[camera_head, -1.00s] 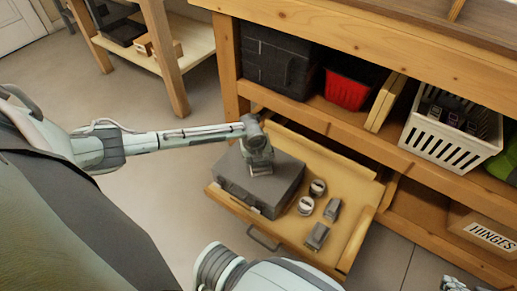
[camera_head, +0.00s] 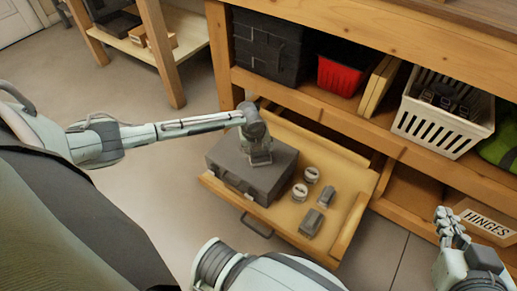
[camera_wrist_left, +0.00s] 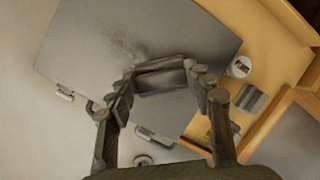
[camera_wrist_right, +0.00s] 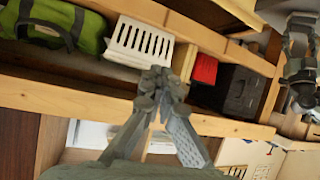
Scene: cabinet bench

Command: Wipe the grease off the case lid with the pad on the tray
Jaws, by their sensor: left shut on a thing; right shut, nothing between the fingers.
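The grey case (camera_head: 226,171) lies shut on the pulled-out wooden tray (camera_head: 345,180). Its lid (camera_wrist_left: 90,40) fills much of the left wrist view, with a dark grease smear (camera_wrist_left: 127,45) on it. My left gripper (camera_head: 258,158) is shut on the grey pad (camera_wrist_left: 165,80), which is on or just above the lid; contact is hard to tell. The smear lies beside the pad, on the side away from the latches. My right gripper (camera_head: 452,222) is shut and empty, off to the right near the bench; its closed fingers show in the right wrist view (camera_wrist_right: 158,80).
Two round tins (camera_head: 300,192) and two small grey blocks (camera_head: 318,208) sit on the tray right of the case. Above are a dark box (camera_head: 265,50), a red bin (camera_head: 343,75) and a white basket (camera_head: 437,128). A "HINGES" box (camera_head: 485,222) stands lower right.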

